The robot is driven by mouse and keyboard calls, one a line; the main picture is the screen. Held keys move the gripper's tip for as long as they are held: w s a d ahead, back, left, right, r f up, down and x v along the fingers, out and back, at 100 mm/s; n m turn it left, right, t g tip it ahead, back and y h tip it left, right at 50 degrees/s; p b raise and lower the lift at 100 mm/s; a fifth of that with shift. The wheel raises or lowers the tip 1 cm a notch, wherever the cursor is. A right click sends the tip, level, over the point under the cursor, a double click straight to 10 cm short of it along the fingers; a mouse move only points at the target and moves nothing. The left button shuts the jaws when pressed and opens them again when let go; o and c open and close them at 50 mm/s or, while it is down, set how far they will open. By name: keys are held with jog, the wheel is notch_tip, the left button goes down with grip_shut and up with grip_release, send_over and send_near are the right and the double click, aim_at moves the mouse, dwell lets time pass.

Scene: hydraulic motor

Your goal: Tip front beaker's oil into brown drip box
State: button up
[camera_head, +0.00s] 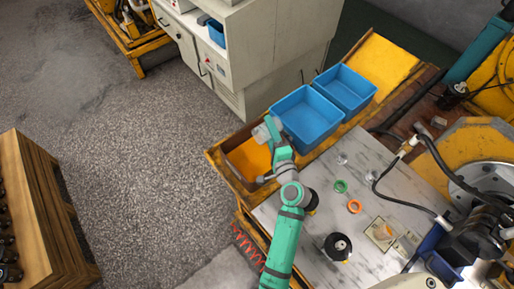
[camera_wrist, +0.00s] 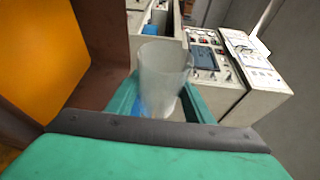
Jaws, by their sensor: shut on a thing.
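My gripper (camera_head: 268,133) is shut on a clear beaker (camera_wrist: 165,72), which stands out between the fingers in the wrist view. In the head view the beaker (camera_head: 261,134) is small and sits at the far end of my arm, by the back edge of the brown drip box (camera_head: 221,171). The box has an orange-yellow inside and lies just below the gripper in the picture. Its brown wall (camera_wrist: 103,50) fills the left of the wrist view, close beside the beaker. No oil can be made out in the beaker, and its exact tilt is unclear.
Two blue bins (camera_head: 306,120) stand right of the drip box. The marble-topped table (camera_head: 300,235) carries green and orange rings, a black round part and small clear pieces. A grey cabinet (camera_head: 265,55) stands behind. Open floor lies to the left.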

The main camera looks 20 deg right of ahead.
dwell(0.3)
jog(key=shift+w+d+f+m, duration=0.15)
jog(key=shift+f+m, duration=0.15)
jog(key=shift+m, duration=0.2)
jog(key=shift+d+f+m+g, duration=0.15)
jog(key=shift+m+g, duration=0.15)
jog(key=shift+g, duration=0.1)
jog(key=shift+a+f+y, duration=0.1)
jog(key=shift+a+y, duration=0.1)
jog(key=shift+y, duration=0.2)
jog(key=shift+d+f+m+g, duration=0.1)
jog(key=shift+f+m+g, duration=0.3)
jog(key=shift+m, duration=0.6)
